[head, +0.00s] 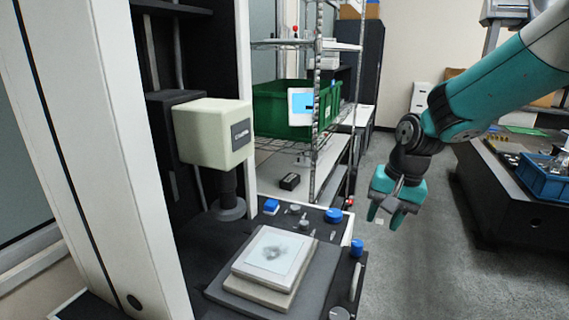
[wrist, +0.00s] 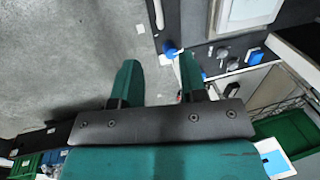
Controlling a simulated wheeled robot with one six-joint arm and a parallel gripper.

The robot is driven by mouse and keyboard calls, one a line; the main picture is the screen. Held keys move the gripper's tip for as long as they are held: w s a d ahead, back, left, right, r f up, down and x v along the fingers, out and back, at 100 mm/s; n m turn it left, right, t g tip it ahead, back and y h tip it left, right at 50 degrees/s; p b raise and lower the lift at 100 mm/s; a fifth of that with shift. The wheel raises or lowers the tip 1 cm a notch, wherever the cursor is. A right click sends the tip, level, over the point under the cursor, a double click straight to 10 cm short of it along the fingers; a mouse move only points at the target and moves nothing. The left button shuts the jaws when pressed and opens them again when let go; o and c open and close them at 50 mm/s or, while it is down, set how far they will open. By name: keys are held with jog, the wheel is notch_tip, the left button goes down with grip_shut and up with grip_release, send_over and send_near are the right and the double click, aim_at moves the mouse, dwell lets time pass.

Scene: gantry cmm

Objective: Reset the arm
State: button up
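My gripper (head: 384,216) hangs from my teal arm at the right of the head view, pointing down over the grey floor, to the right of the measuring machine. In the wrist view my gripper (wrist: 158,75) shows two teal fingers spread apart, with nothing between them but floor and the machine's edge in the background. It is open and empty, and touches nothing that I can see.
The measuring machine's base (head: 225,290) carries a stacked plate (head: 272,255) and blue knobs (head: 333,215). A wire shelf with a green crate (head: 270,110) stands behind. A dark bench with a blue bin (head: 545,178) is at right. Floor between (head: 430,260) is clear.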

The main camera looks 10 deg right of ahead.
jog(key=s+a+r+n+b, duration=0.1)
jog(key=s+a+n, duration=0.3)
jog(key=s, duration=0.4)
jog(key=s+a+r+n+y+b, duration=0.1)
jog(key=s+a+n, duration=0.3)
jog(key=s, duration=0.4)
jog(key=s+a+r+n+g+y, duration=0.1)
jog(key=s+a+n, duration=0.3)
jog(key=s, duration=0.3)
jog(key=shift+s+a+r+n+b, duration=0.3)
jog(key=shift+s+n+b, duration=0.1)
jog(key=shift+n, duration=0.2)
